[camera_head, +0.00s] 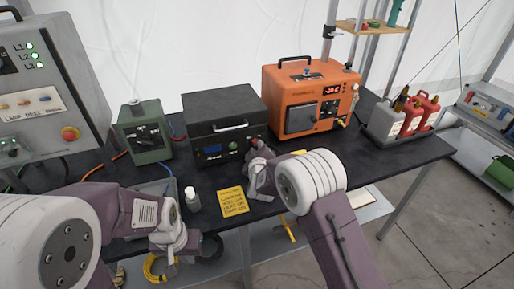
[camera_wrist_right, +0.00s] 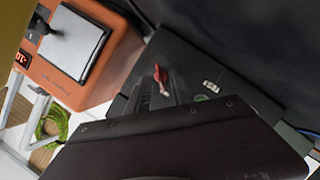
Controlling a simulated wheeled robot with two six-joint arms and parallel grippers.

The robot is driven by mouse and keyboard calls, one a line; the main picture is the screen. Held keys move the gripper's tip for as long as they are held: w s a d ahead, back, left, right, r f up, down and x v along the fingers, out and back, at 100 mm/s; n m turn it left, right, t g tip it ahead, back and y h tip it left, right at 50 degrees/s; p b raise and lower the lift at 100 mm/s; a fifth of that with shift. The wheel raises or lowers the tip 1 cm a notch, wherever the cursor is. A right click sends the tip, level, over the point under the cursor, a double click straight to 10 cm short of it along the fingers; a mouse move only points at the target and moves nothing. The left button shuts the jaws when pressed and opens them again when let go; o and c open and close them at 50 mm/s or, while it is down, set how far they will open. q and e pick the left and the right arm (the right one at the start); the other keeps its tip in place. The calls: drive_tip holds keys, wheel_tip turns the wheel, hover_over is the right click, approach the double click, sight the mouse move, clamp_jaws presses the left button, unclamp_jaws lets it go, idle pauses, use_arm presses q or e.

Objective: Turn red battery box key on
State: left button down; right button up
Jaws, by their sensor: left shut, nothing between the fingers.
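A dark box (camera_head: 226,118) with a handle, a blue display and a green button stands in the middle of the table. A small red part, likely the key (camera_head: 253,142), is at the right of its front, partly hidden by my right gripper. The red key (camera_wrist_right: 157,74) also shows in the right wrist view, on a dark surface near a green button (camera_wrist_right: 201,98). My right gripper (camera_head: 254,158) is close in front of it; whether they touch is unclear and its fingers are too small to judge. My left gripper (camera_head: 171,258) is shut and empty at the table's front edge.
An orange box (camera_head: 305,95) stands to the right of the dark box and a green box (camera_head: 144,133) to its left. A yellow note (camera_head: 233,201) and a small white bottle (camera_head: 192,199) are at the front. Red canisters (camera_head: 418,111) stand at the far right.

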drive_tip(key=shift+x, duration=0.85)
drive_tip(key=shift+r, duration=0.1)
clamp_jaws()
